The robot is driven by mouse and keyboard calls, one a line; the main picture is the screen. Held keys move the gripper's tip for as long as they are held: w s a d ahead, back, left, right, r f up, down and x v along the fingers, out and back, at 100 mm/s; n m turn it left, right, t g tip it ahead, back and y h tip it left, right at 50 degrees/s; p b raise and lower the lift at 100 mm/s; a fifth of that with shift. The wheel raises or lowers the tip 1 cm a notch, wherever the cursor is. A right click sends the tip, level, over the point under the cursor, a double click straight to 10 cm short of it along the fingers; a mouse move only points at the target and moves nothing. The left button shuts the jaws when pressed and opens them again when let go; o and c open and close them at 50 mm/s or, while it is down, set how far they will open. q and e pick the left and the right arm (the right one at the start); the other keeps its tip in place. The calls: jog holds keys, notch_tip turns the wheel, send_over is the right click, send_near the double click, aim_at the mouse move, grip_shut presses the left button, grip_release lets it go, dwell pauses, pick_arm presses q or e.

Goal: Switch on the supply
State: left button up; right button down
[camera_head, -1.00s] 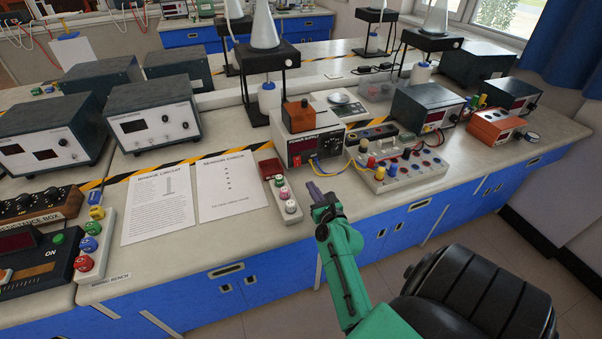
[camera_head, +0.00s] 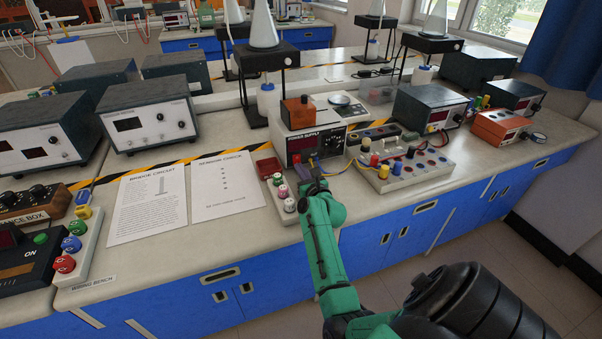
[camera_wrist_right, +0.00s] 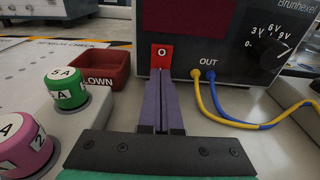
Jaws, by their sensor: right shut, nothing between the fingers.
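A red rocker switch (camera_wrist_right: 162,53) marked "O" sits at the lower left of that front. My right gripper (camera_head: 311,168) is in front of the supply. Its purple fingers (camera_wrist_right: 162,85) are shut and empty, with the tips at the switch's lower part and hiding it. Whether they touch, I cannot tell. My left gripper is not in view.
Yellow and blue leads (camera_wrist_right: 225,112) run from the OUT sockets, right of the fingers. A red tray (camera_wrist_right: 103,70) and a strip with green and pink knobs (camera_wrist_right: 66,90) lie to the left. A terminal board (camera_head: 400,168) stands right of the supply.

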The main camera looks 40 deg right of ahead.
jog(key=shift+p, duration=0.3)
jog(key=shift+s+p, duration=0.2)
jog(key=shift+p, duration=0.15)
jog(key=p+v, duration=0.3)
jog(key=v, duration=0.2)
jog(key=shift+a+r, duration=0.1)
jog(key=shift+a, duration=0.05)
jog(key=v, duration=0.4)
jog(key=p+v, duration=0.1)
jog(key=v, duration=0.4)
jog(key=shift+f+p, duration=0.25)
jog(key=shift+p, duration=0.05)
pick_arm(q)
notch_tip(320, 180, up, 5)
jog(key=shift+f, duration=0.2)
